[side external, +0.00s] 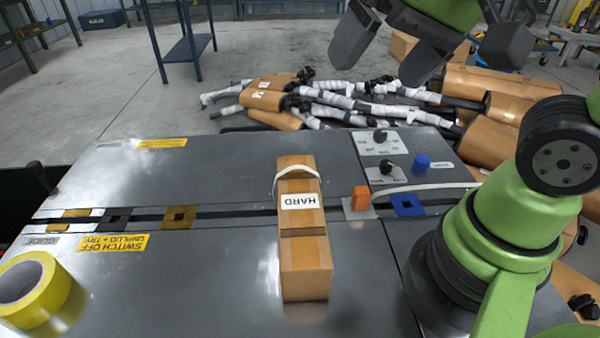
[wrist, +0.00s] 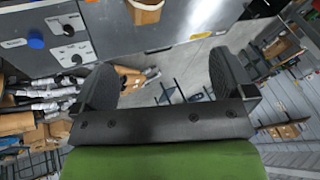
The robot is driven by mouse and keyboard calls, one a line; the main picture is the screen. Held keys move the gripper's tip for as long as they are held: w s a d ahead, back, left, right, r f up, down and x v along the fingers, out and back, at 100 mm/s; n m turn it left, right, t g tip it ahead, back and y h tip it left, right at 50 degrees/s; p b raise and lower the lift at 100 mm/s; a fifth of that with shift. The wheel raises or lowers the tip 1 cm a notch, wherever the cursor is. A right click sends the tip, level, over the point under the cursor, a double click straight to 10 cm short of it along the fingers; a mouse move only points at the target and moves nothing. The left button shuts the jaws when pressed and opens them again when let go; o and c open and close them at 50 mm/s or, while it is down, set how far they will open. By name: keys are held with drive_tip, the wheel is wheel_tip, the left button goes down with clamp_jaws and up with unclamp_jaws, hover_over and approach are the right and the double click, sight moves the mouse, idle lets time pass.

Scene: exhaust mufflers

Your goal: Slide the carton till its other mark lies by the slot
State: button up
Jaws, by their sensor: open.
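The carton (side external: 304,262), a long orange-brown box, lies flat across the dark slot (side external: 240,212) in the grey bench. It has an upside-down HARD label (side external: 299,201), a dark band (side external: 303,233) across its top and a white strap (side external: 296,171) near its far end. The slot meets the carton about level with the label; the dark band is on the near side of the slot. In the wrist view the carton's end (wrist: 146,14) shows at the top edge. My gripper (side external: 386,62) is open and empty, high beyond the bench's far edge; its fingers also show in the wrist view (wrist: 160,80).
An orange block (side external: 360,199), a blue square (side external: 407,205), switch panels and a blue knob (side external: 421,163) lie right of the carton. A yellow tape roll (side external: 32,290) is at the near left. Wrapped mufflers (side external: 340,102) are piled behind. The bench left of the carton is mostly clear.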

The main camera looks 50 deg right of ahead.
drive_tip(key=w+a+f+m+g, duration=0.2)
drive_tip(key=w+f+g, duration=0.1)
drive_tip(key=w+f, duration=0.3)
drive_tip(key=m+g+h, duration=0.1)
drive_tip(key=g+h, duration=0.1)
hover_over(300, 201)
wheel_tip(300, 201, down, 9)
drive_tip(key=shift+f, duration=0.1)
drive_tip(key=shift+f+m, duration=0.3)
drive_tip(key=shift+f, duration=0.05)
wheel_tip(300, 201, down, 10)
drive_tip(key=shift+r, duration=0.1)
drive_tip(key=c, duration=1.1)
drive_tip(key=shift+w+d, duration=4.25)
